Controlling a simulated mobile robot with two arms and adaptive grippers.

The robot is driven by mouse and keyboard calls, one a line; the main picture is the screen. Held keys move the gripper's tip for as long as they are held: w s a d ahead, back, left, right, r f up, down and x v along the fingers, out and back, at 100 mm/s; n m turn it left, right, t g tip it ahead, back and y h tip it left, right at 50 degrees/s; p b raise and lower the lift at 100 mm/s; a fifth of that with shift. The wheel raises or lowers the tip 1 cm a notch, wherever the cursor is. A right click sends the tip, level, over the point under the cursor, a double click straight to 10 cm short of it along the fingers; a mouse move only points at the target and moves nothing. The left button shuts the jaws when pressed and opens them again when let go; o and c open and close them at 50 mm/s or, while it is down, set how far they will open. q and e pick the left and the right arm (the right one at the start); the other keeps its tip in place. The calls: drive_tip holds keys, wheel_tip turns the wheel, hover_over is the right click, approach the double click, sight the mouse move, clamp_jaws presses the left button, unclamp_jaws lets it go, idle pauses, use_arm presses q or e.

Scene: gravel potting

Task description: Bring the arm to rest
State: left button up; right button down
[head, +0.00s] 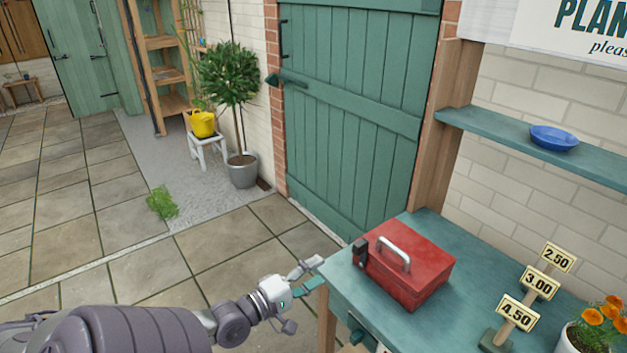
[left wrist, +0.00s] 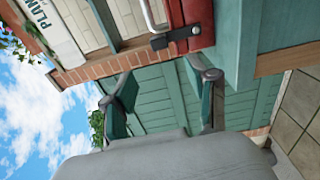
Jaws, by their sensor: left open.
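My left arm comes in from the lower left of the head view, and its gripper (head: 308,277) is beside the left edge of the teal table (head: 465,265). In the left wrist view the two fingers of the left gripper (left wrist: 165,100) stand apart with nothing between them. The gripper is a little left of a red metal box (head: 408,262) and apart from it. The red box also shows at the top of the left wrist view (left wrist: 196,22). My right gripper is in neither view.
Price signs (head: 539,284) and a pot of orange flowers (head: 598,325) stand on the table's right. A blue bowl (head: 554,137) sits on a wall shelf (head: 500,130). A green door (head: 355,100) and potted tree (head: 232,80) are behind. Paved floor at left is mostly clear.

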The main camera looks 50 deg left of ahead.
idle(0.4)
use_arm(q)
drive_tip(key=s+a+f+m+g+y, duration=0.1)
drive_tip(key=s+f+m+g, duration=0.25)
drive_tip(key=f, duration=0.65)
drive_tip(key=s+f+m+g+y, duration=0.15)
drive_tip(key=s+f, duration=0.25)
drive_tip(key=f, duration=0.6)
drive_tip(key=s+a+f+m+g, duration=0.1)
drive_tip(key=s+f+m+g, duration=0.2)
drive_tip(key=f, duration=0.8)
drive_tip(key=s+d+f+m+g+h, duration=0.1)
drive_tip(key=s+d+f+m+g, duration=0.8)
drive_tip(key=s+d+f, duration=1)
drive_tip(key=s+f+m, duration=0.1)
drive_tip(key=s+m, duration=0.1)
drive_tip(key=s, duration=0.1)
drive_tip(key=shift+d+m, duration=0.15)
drive_tip(key=shift+m, duration=0.25)
drive_tip(key=shift+s, duration=0.1)
